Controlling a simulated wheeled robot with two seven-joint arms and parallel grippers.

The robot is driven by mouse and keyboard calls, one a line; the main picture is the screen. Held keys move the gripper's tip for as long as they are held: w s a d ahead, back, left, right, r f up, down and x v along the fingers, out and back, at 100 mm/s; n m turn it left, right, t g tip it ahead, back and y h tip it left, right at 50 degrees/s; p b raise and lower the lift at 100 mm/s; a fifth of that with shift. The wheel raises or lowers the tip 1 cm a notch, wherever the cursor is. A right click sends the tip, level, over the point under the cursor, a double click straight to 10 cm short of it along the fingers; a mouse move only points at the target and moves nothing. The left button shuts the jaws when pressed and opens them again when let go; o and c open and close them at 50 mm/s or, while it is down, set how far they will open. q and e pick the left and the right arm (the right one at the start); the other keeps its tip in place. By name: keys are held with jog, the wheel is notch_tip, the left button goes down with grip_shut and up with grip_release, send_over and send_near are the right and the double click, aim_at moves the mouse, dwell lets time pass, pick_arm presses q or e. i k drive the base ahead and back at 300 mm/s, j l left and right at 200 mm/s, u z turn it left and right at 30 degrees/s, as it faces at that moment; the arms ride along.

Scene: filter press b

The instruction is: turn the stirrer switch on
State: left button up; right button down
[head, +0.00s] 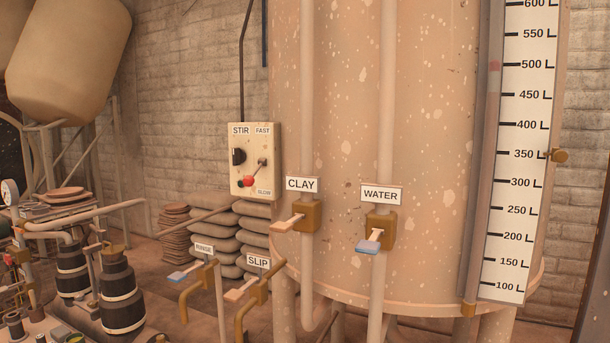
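A cream control box (255,161) labelled STIR hangs left of the large tank. A black rotary switch knob (238,157) sits on its left side, under the STIR label. The knob's exact setting is too small to tell. To its right a lever with a red ball (249,181) runs between FAST at the top and SLOW at the bottom; the red ball is at the low end. Neither of my grippers shows in the head view.
The speckled tank (430,200) fills the middle, with CLAY (304,215) and WATER (381,229) valves on its front pipes. RINSE (184,274) and SLIP (243,291) valves stand below the box. Stacked sacks (210,234) lie behind. A level scale (520,150) is at right.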

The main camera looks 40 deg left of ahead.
aim_at(239, 155)
jog(key=u, duration=1.75)
